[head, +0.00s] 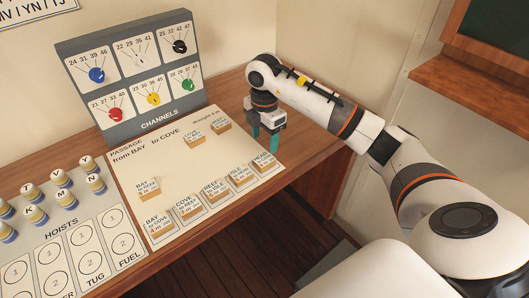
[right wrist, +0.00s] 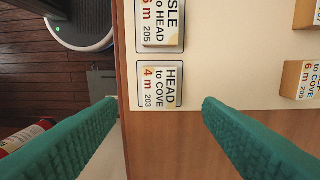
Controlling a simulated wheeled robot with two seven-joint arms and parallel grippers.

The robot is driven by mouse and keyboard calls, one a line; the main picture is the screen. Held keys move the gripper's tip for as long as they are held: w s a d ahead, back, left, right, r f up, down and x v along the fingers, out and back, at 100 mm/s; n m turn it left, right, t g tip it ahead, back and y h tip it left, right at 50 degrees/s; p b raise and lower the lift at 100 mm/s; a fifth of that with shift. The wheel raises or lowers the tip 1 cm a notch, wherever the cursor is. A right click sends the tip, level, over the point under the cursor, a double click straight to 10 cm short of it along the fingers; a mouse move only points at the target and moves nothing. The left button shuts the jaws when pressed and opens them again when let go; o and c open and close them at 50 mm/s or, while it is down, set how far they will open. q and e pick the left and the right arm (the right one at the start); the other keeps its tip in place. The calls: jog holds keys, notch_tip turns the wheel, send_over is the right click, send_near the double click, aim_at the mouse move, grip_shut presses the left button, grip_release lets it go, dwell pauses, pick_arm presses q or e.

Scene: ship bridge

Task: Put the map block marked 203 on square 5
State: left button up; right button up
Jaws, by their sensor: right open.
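The map block marked 203 (right wrist: 160,87), reading HEAD to COVE 4 m, lies in the end outlined square of the row at the board's edge in the right wrist view. In the head view it appears to be the rightmost block of the front row (head: 264,161). My right gripper (head: 263,138) is open and empty above the board's right end. In the right wrist view its green fingers (right wrist: 161,105) are spread, with block 203 between and just beyond their tips. I cannot make out a square marked 5. My left gripper is not in view.
Block 205 (right wrist: 160,23) sits beside 203. Block 209 (right wrist: 300,79) is apart, farther onto the passage board (head: 180,165). Several other blocks are on the board. The channels panel (head: 133,79) stands behind; hoist pieces (head: 62,198) stand left. The board's middle is clear.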

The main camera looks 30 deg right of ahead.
jog(key=shift+r, duration=2.1)
